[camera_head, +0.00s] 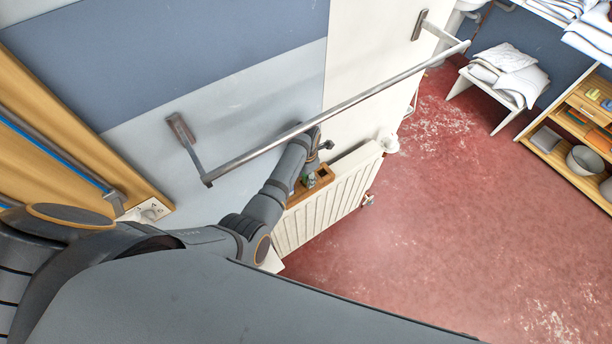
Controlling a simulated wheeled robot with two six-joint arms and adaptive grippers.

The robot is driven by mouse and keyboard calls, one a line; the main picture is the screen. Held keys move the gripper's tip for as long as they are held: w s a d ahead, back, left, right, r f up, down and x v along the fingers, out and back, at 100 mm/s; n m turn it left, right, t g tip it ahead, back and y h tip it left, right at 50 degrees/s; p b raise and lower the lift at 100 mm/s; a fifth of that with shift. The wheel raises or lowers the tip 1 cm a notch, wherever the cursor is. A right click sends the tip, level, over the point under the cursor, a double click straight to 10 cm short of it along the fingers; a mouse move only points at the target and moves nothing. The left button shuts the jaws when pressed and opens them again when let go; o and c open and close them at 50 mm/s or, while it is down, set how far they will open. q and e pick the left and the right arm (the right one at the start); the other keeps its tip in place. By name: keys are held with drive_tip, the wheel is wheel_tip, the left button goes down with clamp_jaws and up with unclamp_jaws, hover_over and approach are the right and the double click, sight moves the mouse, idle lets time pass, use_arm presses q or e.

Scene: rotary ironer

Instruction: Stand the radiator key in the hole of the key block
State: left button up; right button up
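The wooden key block (325,182) sits on top of the white radiator (325,208) by the wall. A dark square opening (322,173) shows in its top, and a small green and grey item stands at its left part. My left gripper (318,148) is at the end of the arm, beside and behind the block along the wall. A small dark piece (327,145) sticks out to the right at its tip. I cannot tell whether this is the radiator key or a finger. The fingers are too small to read. My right gripper is not in view.
A long metal rail (340,108) on wall brackets runs over my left arm and close to the gripper. A white radiator valve (389,142) is at the radiator's right end. A stool with linen (508,75) and a wooden shelf (560,151) stand far right. The red floor is clear.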

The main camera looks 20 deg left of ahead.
use_arm(q)
wheel_tip(320, 180, up, 8)
drive_tip(key=p, duration=0.7)
drive_tip(key=shift+f+p, duration=0.1)
drive_tip(key=shift+p, duration=0.3)
wheel_tip(320, 180, up, 4)
drive_tip(key=shift+r+b, duration=0.25)
drive_tip(key=shift+b, duration=0.2)
drive_tip(key=shift+f, duration=0.1)
